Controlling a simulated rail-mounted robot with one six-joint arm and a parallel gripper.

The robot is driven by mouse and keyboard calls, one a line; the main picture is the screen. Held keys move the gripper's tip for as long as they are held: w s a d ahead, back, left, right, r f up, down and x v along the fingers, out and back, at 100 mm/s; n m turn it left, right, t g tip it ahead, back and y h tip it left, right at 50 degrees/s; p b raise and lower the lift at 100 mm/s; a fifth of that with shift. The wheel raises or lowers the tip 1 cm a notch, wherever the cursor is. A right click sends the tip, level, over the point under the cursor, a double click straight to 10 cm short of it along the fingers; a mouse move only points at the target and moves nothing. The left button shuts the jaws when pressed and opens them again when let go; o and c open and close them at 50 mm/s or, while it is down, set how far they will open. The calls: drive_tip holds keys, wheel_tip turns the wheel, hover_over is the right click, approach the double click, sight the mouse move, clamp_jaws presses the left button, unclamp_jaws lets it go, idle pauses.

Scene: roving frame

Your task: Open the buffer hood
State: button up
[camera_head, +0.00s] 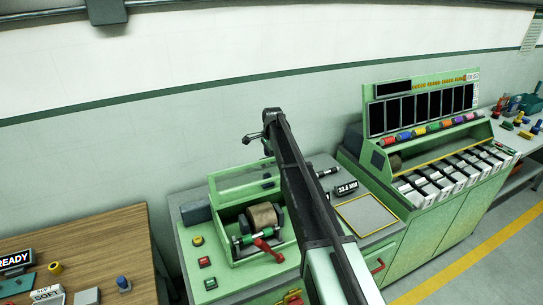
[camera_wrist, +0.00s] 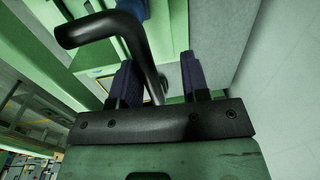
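The buffer (camera_head: 238,245) is a green housing on a grey-topped cabinet, left of centre in the head view. A brown drum and a red-handled lever show inside it. Its hood (camera_head: 233,184), a green frame with a clear pane, stands tilted up at the back. My gripper (camera_head: 268,122) appears above and behind the hood in the head view; my arm crosses in front. In the wrist view my gripper (camera_wrist: 160,72) has its two dark fingers apart. A black bent bar (camera_wrist: 146,55) runs between them, nearer the left finger, with a gap to the right one. I cannot tell what the bar belongs to.
A wooden table (camera_head: 90,248) stands at left. A green cabinet with displays and trays (camera_head: 425,145) stands at right. A yellow-edged pad (camera_head: 366,214) lies right of my arm. The pale wall (camera_head: 140,150) is close behind my gripper.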

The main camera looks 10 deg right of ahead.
drive_tip(key=r+p, duration=0.7)
drive_tip(key=p, duration=0.1)
drive_tip(key=shift+s+r, duration=0.3)
drive_tip(key=shift+r, duration=0.1)
drive_tip(key=shift+f, duration=0.2)
drive_tip(key=s+a+n, duration=0.2)
drive_tip(key=s+n, duration=0.5)
drive_tip(key=s, duration=1.2)
drive_tip(key=s+a+n, duration=0.2)
drive_tip(key=s+n, duration=0.5)
drive_tip(key=s, duration=1.2)
drive_tip(key=s+f+b, duration=0.2)
drive_tip(key=f+b, duration=0.8)
drive_tip(key=s+f+n+b, duration=0.1)
drive_tip(key=s+f+b, duration=0.2)
drive_tip(key=f+b, duration=0.7)
drive_tip(key=shift+a+n+g, duration=0.15)
drive_tip(key=shift+n+g, duration=0.15)
drive_tip(key=shift+g, duration=0.1)
